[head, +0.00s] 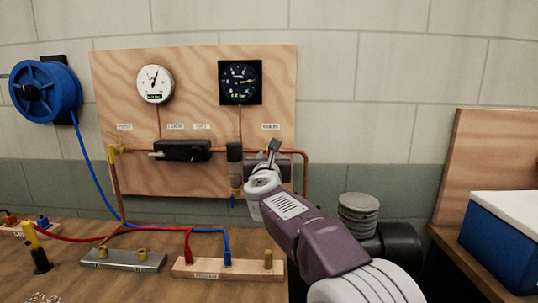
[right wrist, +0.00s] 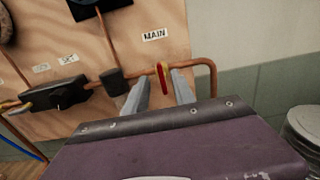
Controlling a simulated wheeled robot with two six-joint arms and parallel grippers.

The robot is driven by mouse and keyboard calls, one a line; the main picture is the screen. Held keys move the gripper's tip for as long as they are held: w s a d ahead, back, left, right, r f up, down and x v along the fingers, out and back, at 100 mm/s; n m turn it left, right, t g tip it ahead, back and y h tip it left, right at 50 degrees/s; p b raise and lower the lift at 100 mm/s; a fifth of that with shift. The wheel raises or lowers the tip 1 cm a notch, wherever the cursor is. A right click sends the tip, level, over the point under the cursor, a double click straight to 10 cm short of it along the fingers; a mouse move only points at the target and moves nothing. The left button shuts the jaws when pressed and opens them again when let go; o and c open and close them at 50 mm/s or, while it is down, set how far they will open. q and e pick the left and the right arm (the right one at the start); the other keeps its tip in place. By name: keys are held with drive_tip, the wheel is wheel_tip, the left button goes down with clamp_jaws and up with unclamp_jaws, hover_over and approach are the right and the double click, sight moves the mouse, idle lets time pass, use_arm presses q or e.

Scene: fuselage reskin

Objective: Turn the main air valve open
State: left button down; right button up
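The main air valve's red handle (right wrist: 163,79) sits on the copper pipe below the MAIN label (right wrist: 155,34) in the right wrist view. The handle appears to lie across the pipe's line. My right gripper (right wrist: 160,88) is open, with one finger on each side of the handle. A gap shows on the left finger's side; the right finger is close, and I cannot tell whether it touches. In the head view my right gripper (head: 273,150) reaches the pipe under the MAIN label (head: 270,126) and hides the handle. My left gripper is not in view.
The wooden board (head: 200,85) carries a white gauge (head: 155,84), a dark gauge (head: 240,82) and a black block (head: 181,150) left of the valve. A blue hose reel (head: 45,91) hangs left. A bench (head: 130,285) with hoses lies below. A blue box (head: 502,240) stands right.

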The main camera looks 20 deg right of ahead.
drive_tip(key=p+x, duration=0.2)
drive_tip(key=x, duration=0.5)
clamp_jaws()
